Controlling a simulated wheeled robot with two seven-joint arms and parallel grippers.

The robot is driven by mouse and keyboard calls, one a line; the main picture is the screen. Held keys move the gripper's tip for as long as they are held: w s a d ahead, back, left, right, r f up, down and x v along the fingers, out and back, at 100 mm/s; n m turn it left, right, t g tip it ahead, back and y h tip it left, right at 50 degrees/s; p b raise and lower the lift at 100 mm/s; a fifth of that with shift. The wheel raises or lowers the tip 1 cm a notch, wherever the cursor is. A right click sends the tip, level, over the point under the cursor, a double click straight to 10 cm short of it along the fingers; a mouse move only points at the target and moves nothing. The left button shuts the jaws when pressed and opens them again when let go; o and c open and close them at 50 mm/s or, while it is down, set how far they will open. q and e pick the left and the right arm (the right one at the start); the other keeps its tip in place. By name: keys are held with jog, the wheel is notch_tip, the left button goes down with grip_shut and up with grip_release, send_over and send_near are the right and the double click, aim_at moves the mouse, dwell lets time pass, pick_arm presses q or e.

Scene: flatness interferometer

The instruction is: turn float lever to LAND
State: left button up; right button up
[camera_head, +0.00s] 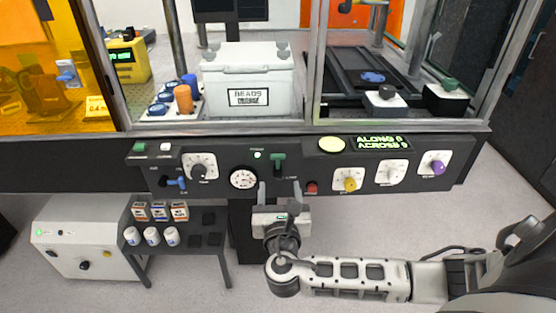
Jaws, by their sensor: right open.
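A green lever (279,159) sits on the front of the dark control panel (225,168), near the panel's middle. It is likely the float lever, but the small lettering beside it is too small to read surely. Its green crosspiece is at the top of its slot. My right gripper (280,188) is in front of the panel, just below this lever. Its two fingers point up and are spread apart, with nothing between them. I cannot tell how far the fingertips are from the panel. My left gripper is not in view.
A round dial gauge (243,178) and a red button (312,188) flank the lever. A blue-handled lever (174,181) and several knobs share the panel. Behind the glass stands a white box (248,77). A low table (187,228) with small jars stands below left. Open floor lies below the panel.

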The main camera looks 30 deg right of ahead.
aim_at(278, 158)
jog(key=x, duration=1.1)
jog(key=shift+a, duration=0.15)
jog(key=c, duration=1)
